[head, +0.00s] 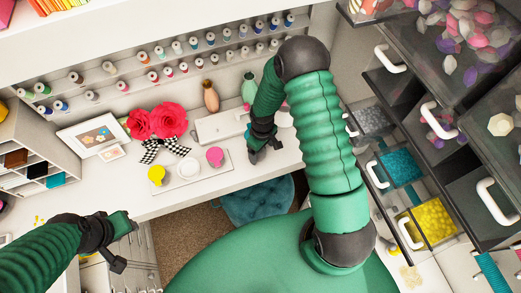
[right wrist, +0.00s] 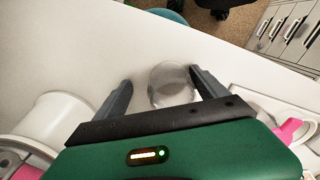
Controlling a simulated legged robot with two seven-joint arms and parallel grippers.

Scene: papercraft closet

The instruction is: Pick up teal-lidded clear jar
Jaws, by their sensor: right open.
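In the right wrist view a clear, rounded, see-through object (right wrist: 170,85) stands on the white desk between the two fingers of my right gripper (right wrist: 160,85). It looks like the clear jar, but no teal lid can be made out on it. The fingers are open, one on each side of it; the right finger is close to it, and contact cannot be told. In the head view my right gripper (head: 264,152) is low over the desk's front edge and hides this object. My left gripper (head: 122,228) is at lower left, away from it; its fingers are unclear.
A tray (head: 203,177) with yellow, white and pink round items lies left of the right gripper. A white round item (head: 284,117) is behind it to the right. A teal stool (head: 258,200) is below the edge. Open drawers (head: 438,170) crowd the right.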

